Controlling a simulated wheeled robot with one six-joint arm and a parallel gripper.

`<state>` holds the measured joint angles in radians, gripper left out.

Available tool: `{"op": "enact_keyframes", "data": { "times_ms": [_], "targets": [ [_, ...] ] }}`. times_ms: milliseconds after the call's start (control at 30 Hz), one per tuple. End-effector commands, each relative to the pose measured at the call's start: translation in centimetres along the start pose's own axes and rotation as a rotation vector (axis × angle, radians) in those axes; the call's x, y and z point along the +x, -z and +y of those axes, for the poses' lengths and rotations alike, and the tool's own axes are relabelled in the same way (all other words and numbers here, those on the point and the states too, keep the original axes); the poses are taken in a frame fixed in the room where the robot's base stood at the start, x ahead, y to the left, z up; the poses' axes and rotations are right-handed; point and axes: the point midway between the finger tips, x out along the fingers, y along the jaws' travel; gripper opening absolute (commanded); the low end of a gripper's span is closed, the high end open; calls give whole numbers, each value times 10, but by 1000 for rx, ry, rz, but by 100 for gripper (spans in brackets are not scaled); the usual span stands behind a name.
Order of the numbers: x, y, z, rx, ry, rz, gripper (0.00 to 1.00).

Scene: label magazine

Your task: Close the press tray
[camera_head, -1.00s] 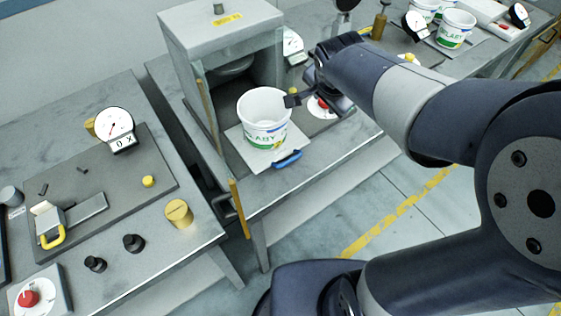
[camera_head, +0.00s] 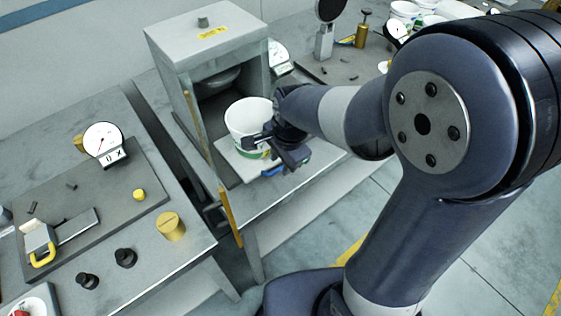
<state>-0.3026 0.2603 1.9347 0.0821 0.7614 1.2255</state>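The press (camera_head: 212,42) is a grey box with an open front. Its light grey tray (camera_head: 236,163) is pulled out in front of the opening. A white bucket (camera_head: 245,113) with a green label stands upright on the tray. The tray's blue handle (camera_head: 272,171) is at its front edge, partly hidden by my gripper. My gripper (camera_head: 273,150) is in front of the bucket, just above the handle. Its dark fingers look spread apart, with nothing seen between them. Whether a finger touches the bucket or handle I cannot tell.
The left table holds a gauge (camera_head: 104,141), a yellow cylinder (camera_head: 171,226) and black knobs. More gauges and white buckets stand at the back right. The floor in front is clear.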

Motion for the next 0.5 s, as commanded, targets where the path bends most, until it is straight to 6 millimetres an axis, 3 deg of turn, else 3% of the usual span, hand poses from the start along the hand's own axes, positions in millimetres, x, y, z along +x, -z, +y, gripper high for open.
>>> {"op": "enact_keyframes", "data": {
  "times_ms": [200, 500],
  "targets": [
    [15, 0, 0, -1, 1, 1, 32],
    [17, 0, 0, -1, 1, 1, 32]
  ]
}}
